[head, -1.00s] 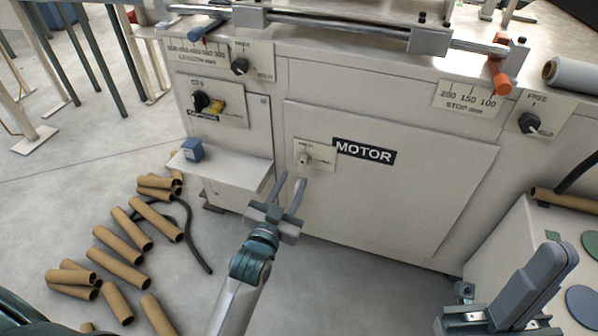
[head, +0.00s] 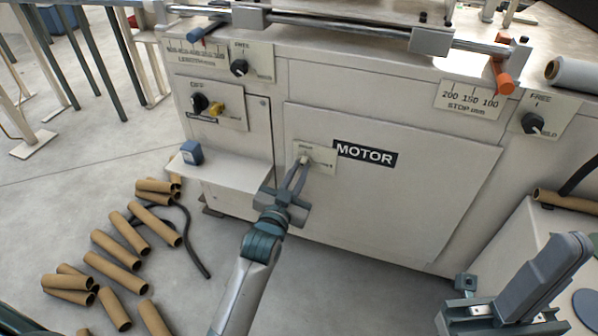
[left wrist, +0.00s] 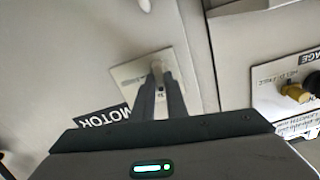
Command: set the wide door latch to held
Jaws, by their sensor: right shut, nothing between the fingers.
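The wide door (head: 400,200) carries the MOTOR label. Its latch is a small pale knob (head: 304,157) on a cream plate (head: 322,163) near the door's upper left corner. The plate's small lettering is too small to read, and the fingers partly hide which way the knob points. My left gripper (head: 301,163) has its fingertips closed on the latch knob, one on each side. The left wrist view shows the knob (left wrist: 157,67) between the fingertips. My right gripper (head: 566,246) is at the lower right, shut and empty, away from the door.
A narrow door with a black and yellow switch (head: 208,105) is to the left. A small shelf (head: 225,172) with a blue block (head: 191,152) juts out below it. Cardboard tubes (head: 115,250) and a black cable lie on the floor at left.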

